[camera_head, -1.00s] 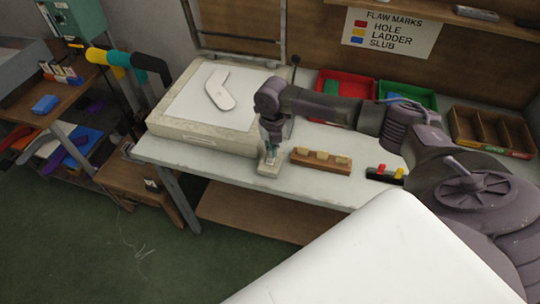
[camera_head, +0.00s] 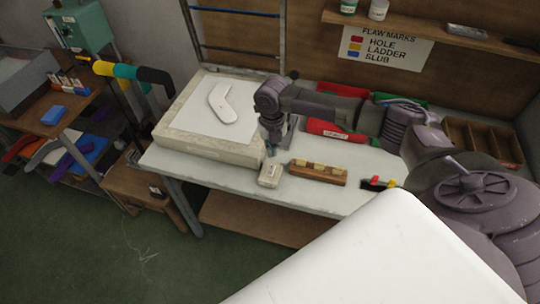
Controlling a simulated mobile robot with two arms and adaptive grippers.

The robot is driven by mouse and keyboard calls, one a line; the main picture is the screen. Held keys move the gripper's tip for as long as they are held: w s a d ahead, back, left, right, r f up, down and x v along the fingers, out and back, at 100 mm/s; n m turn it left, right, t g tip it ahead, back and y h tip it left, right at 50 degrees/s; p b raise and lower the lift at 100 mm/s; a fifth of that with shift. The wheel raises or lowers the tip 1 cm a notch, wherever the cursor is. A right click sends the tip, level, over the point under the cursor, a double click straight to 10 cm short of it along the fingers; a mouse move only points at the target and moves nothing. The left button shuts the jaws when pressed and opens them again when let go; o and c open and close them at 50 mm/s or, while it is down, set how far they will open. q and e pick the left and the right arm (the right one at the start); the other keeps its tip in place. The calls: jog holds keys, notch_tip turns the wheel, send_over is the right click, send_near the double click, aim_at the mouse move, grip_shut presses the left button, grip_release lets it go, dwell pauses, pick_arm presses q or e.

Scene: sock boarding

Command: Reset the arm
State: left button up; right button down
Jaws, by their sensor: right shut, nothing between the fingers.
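My right arm comes in from the right over the grey-white bench (camera_head: 220,181). Its gripper (camera_head: 272,151) points down, shut and empty. It is just above a small pale block (camera_head: 270,174) at the bench's front edge. Whether the fingertips touch the block is hard to tell. A white sock board (camera_head: 222,102) lies on the pale light box (camera_head: 193,143) left of the gripper. My left gripper is not in view.
Right of the block are a wooden holder (camera_head: 318,174) with several pale pieces and a black holder (camera_head: 372,184) with coloured clips. A red bin (camera_head: 330,130) and wooden compartments (camera_head: 483,135) stand behind my arm. A side table (camera_head: 25,107) is at the left.

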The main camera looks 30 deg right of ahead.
jog(key=s+a+f+m+t+y, duration=0.1)
jog(key=s+a+f+m, duration=0.1)
jog(key=s+a+m, duration=0.6)
jog(key=s+a+f+m+t+y, duration=0.1)
jog(key=s+a+f+m+y, duration=0.15)
jog(key=s+a, duration=0.65)
jog(key=s+d+r+m+t+h, duration=0.1)
jog(key=s+d+r+m+h, duration=0.3)
jog(key=m, duration=0.6)
jog(key=s+d+r+m+t+y, duration=0.1)
jog(key=s+m, duration=0.4)
jog(key=m, duration=0.4)
notch_tip(320, 180, down, 28)
jog(key=s+r+g+b, duration=0.1)
jog(key=g+b, duration=0.1)
jog(key=s+d+f+g+b, duration=0.1)
jog(key=s+d+f+b, duration=0.1)
jog(key=s+f, duration=1.5)
notch_tip(320, 180, down, 2)
jog(key=shift+s+d+f, duration=0.15)
jog(key=shift+d+f, duration=0.05)
jog(key=shift+d, duration=0.35)
